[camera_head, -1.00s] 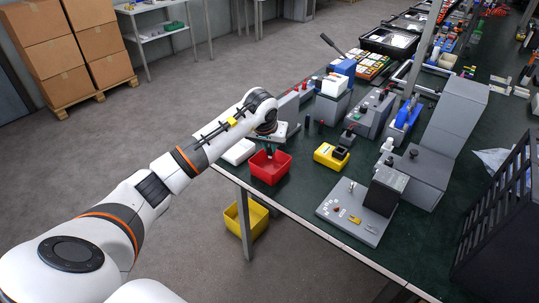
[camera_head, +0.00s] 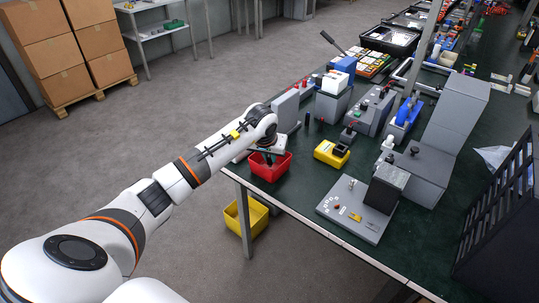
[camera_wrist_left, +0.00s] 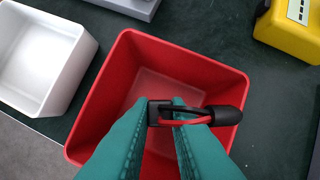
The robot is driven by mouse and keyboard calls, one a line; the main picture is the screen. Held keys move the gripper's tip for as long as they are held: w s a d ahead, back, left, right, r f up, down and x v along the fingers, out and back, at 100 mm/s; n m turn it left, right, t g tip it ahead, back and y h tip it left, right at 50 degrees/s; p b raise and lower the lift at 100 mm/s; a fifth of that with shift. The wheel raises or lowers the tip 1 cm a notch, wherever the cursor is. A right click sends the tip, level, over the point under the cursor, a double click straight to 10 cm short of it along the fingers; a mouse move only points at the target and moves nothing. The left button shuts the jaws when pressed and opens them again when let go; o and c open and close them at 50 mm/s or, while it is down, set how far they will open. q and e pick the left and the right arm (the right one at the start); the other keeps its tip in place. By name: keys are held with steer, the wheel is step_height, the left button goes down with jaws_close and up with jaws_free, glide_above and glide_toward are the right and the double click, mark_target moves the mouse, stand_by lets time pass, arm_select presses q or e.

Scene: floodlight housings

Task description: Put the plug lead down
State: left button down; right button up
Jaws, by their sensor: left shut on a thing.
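The plug lead (camera_wrist_left: 228,115) is a short black lead with a black plug end and a red strand. My left gripper (camera_wrist_left: 172,104), with teal fingers, is shut on it. In the wrist view the lead lies across the fingertips, over the inside of a red bin (camera_wrist_left: 103,107). In the head view the red bin (camera_head: 283,171) stands near the table's edge, and my left gripper (camera_head: 268,158) points down into its opening. The lead cannot be made out there. The bin's visible floor looks empty. My right gripper is not in view.
A white bin (camera_wrist_left: 72,88) stands close to the left of the red bin in the wrist view. A yellow device (camera_head: 331,153) and a grey panel (camera_head: 350,228) stand to the right on the green table. A yellow bin (camera_head: 238,229) is below the edge.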

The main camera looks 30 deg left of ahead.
arm_select(q)
steer(key=c, duration=1.4)
jaws_free()
steer(key=shift+r, duration=0.1)
steer(key=shift+r+p, duration=0.3)
steer(key=shift+p, duration=0.1)
steer(key=shift+d+r+p, duration=0.1)
steer(key=shift+r+p, duration=0.4)
steer(key=shift+r, duration=0.05)
steer(key=b+v, duration=0.1)
steer(key=v, duration=1)
steer(key=shift+s+r, duration=0.15)
steer(key=shift+s, duration=0.1)
